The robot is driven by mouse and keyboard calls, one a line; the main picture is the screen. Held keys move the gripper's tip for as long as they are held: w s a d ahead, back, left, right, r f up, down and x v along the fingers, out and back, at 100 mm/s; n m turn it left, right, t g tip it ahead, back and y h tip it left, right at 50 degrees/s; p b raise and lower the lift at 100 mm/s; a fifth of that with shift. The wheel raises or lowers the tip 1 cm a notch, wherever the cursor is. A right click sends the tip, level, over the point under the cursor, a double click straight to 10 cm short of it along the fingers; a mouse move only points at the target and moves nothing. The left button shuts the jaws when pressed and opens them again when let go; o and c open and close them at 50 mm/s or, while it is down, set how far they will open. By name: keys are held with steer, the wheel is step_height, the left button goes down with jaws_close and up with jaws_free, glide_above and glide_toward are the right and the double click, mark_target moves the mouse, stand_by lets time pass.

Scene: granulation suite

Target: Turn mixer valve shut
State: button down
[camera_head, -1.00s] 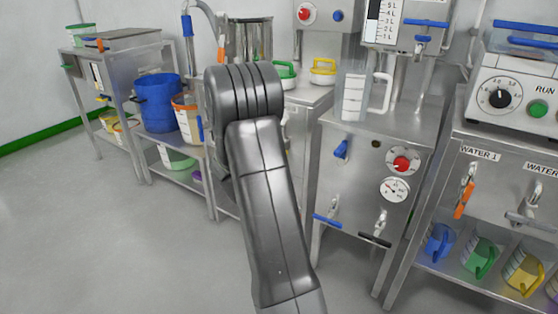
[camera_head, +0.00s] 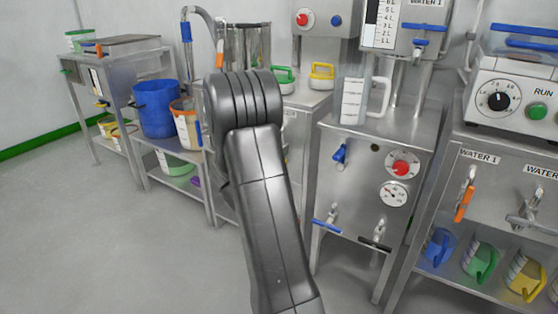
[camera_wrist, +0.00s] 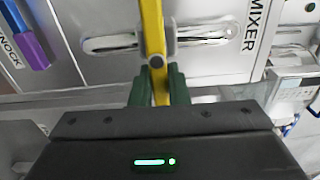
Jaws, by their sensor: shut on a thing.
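The mixer valve's yellow handle (camera_wrist: 152,35) runs up and down in the wrist view, in front of a grey panel with a label reading MIXER (camera_wrist: 256,27) to its right. My gripper (camera_wrist: 158,92) has its green fingers on either side of the handle's lower end and is shut on it. A metal pivot or bolt shows on the handle just above the fingers. In the head view my arm hides the gripper and the yellow handle.
A purple and blue handle (camera_wrist: 32,42) is at the wrist view's upper left, beside a partly cut label. In the head view, a steel cabinet (camera_head: 365,165) with valves and a gauge stands right of my arm. Open floor lies at left.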

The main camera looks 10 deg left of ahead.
steer(key=shift+f, duration=0.1)
steer(key=c, duration=1.4)
jaws_free()
steer(key=p+v, duration=0.3)
steer(key=v, duration=1.1)
steer(key=shift+w, duration=0.1)
steer(key=shift+b+x, duration=1.5)
steer(key=shift+x, duration=5.4)
